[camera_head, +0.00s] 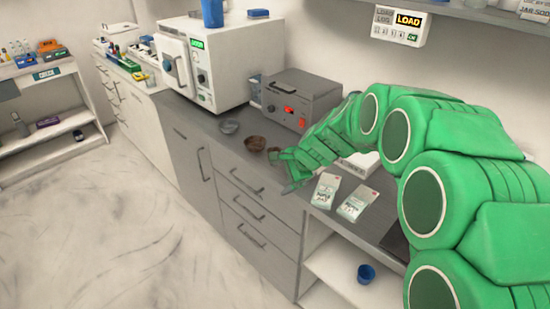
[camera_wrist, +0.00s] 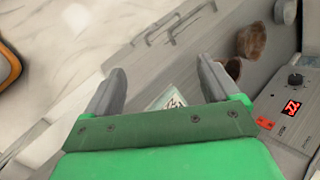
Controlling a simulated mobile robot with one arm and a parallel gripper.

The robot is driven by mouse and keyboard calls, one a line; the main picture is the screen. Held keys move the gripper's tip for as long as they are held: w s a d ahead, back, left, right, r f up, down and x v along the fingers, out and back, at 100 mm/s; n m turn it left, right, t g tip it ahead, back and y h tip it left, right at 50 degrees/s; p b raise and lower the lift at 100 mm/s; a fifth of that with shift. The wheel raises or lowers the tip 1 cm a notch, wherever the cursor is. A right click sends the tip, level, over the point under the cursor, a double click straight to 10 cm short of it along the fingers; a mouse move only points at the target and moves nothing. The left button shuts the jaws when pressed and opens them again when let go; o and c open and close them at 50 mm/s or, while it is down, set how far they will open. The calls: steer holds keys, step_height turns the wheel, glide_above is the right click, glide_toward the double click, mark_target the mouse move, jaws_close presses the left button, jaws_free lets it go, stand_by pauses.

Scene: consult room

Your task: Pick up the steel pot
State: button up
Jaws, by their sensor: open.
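A small grey metallic bowl-like vessel (camera_head: 229,127), which looks like the steel pot, stands on the dark counter in front of the white autoclave-like machine. A grey rounded thing at the top right of the wrist view (camera_wrist: 285,11) may be the same pot, cut by the edge. My gripper (camera_wrist: 161,68) is open and empty, its two grey fingers apart. In the head view my gripper (camera_head: 289,172) is over the counter's front edge, to the right of the pot and apart from it. The fingertips are small there and partly hidden by my green arm.
A brown bowl (camera_head: 255,143) and a smaller brown piece (camera_head: 273,153) lie between the pot and my gripper. A grey box with a red display (camera_head: 300,98) stands behind. White packets (camera_head: 357,203) lie to the right. Drawers with handles (camera_head: 250,205) are below the counter.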

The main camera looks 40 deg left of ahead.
steer(key=w+a+m+y, duration=0.1)
steer(key=m, duration=0.1)
steer(key=a+m+y, duration=0.1)
steer(key=a+m, duration=0.1)
steer(key=w+a+m+y, duration=0.1)
steer(key=a+m, duration=0.1)
steer(key=shift+w+m+g+y, duration=0.3)
steer(key=shift+w+g, duration=0.05)
steer(key=shift+g, duration=0.05)
steer(key=w+m+y, duration=0.1)
steer(key=w+m, duration=0.1)
steer(key=w+m+t+y, duration=0.1)
steer(key=w+m, duration=0.1)
steer(key=w+a+m, duration=0.1)
steer(key=w+m, duration=0.1)
steer(key=shift+w+f+m+t+y, duration=0.3)
steer(key=shift+w+m+y, duration=0.05)
steer(key=shift+m+y, duration=0.05)
steer(key=shift+w+f+m, duration=0.1)
steer(key=shift+w+m, duration=0.3)
steer(key=shift+w, duration=0.1)
steer(key=shift+x, duration=3.9)
steer(key=shift+s, duration=0.15)
steer(key=c, duration=1.1)
